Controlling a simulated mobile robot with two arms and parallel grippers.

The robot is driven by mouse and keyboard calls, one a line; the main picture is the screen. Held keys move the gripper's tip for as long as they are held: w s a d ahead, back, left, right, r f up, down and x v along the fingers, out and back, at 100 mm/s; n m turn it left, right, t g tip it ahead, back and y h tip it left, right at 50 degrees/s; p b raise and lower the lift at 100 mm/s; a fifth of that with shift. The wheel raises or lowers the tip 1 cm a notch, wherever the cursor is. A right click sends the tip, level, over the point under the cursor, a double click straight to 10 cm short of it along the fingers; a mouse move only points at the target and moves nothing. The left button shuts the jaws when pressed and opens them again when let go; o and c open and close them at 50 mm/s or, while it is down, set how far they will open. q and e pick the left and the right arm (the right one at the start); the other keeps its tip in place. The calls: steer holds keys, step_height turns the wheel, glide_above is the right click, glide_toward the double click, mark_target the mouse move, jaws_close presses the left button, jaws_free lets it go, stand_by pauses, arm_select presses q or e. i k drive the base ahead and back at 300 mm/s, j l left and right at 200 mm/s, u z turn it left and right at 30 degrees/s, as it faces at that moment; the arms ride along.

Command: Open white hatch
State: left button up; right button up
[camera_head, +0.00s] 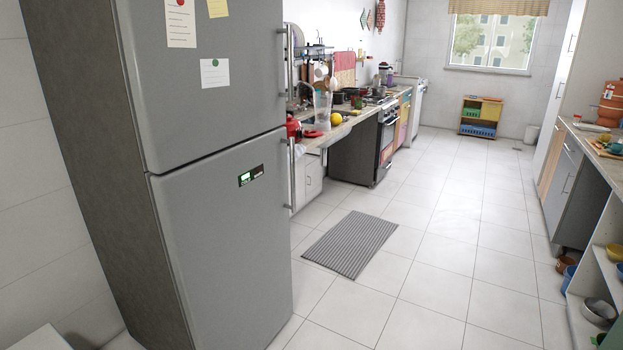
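I cannot tell for sure which thing is the white hatch. White cabinet doors (309,182) show under the counter, just past the fridge, which hides part of them; the part I see looks shut. A white appliance (419,103) stands at the far end of the left counter, too small to make out a door on it. Neither of my grippers is in view.
A grey fridge (220,230) with upright handles fills the left. A striped grey mat (351,243) lies on the tiled floor. The middle aisle is otherwise clear. A dark oven (389,135) lines the left, and open white shelves (598,275) stand at right.

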mark_target(313, 169)
steer(key=i+l+z, duration=0.3)
steer(key=i, duration=0.4)
steer(key=i+z, duration=0.35)
steer(key=i, duration=2.7)
steer(key=i+l+u, duration=0.1)
steer(key=i+u, duration=0.2)
steer(key=i, duration=0.25)
steer(key=i+l+u, duration=0.3)
steer(key=i, duration=0.2)
steer(key=i+l+u, duration=0.3)
steer(key=i, duration=0.25)
